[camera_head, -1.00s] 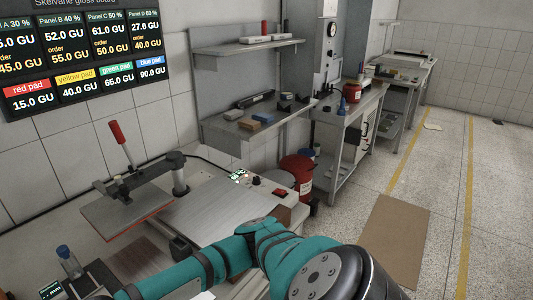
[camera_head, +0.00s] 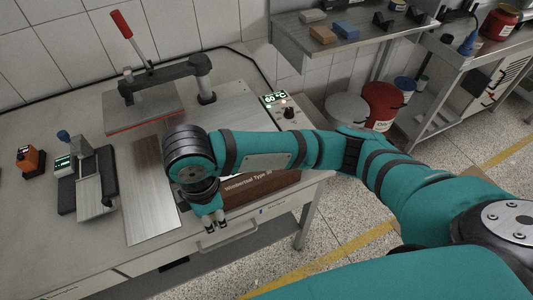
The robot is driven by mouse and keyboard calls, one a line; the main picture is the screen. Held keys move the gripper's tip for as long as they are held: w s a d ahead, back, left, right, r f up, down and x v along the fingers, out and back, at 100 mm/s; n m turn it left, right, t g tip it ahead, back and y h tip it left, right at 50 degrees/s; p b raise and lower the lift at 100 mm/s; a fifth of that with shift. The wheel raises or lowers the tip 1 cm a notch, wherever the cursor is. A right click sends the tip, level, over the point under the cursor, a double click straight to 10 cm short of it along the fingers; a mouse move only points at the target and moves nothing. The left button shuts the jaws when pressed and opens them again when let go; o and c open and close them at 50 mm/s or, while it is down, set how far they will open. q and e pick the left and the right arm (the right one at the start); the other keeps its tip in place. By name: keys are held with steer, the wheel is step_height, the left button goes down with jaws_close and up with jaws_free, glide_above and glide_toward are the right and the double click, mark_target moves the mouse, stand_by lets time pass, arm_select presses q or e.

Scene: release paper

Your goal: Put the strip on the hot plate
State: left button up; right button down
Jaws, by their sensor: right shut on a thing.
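My right gripper (camera_head: 215,225) points down near the bench's front edge, its fingertips close together. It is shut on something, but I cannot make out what. I cannot clearly see the strip; my wrist and arm hide part of the bench. A press stands behind, with a red-handled lever (camera_head: 122,25) and a grey plate with an orange lower edge (camera_head: 146,106). A pale metal bed (camera_head: 235,115) lies right of it, beside a display reading 60 °C (camera_head: 275,98). I cannot tell for certain which surface is the hot plate. My left gripper is out of view.
A flat plate (camera_head: 150,222), brownish at the back and silvery in front, lies left of my wrist. A brown lettered board (camera_head: 282,186) lies partly under my arm. A small device (camera_head: 96,178) and an orange block (camera_head: 31,160) stand at left. A shelf (camera_head: 350,42) overhangs at the right.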

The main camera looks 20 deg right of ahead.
steer(key=w+d+p, duration=0.2)
steer(key=w+d, duration=0.2)
steer(key=d, duration=0.1)
steer(key=p, duration=0.2)
glide_above(250, 182)
steer(key=shift+s+a+f, duration=0.2)
steer(key=shift+a+f, duration=0.1)
steer(key=shift+f, duration=0.25)
steer(key=shift+w+d, duration=0.25)
steer(key=shift+w+d+f, duration=0.1)
steer(key=shift+f, duration=0.1)
step_height(250, 182, down, 3)
steer(key=shift+f+p, duration=0.2)
steer(key=shift+p, duration=0.3)
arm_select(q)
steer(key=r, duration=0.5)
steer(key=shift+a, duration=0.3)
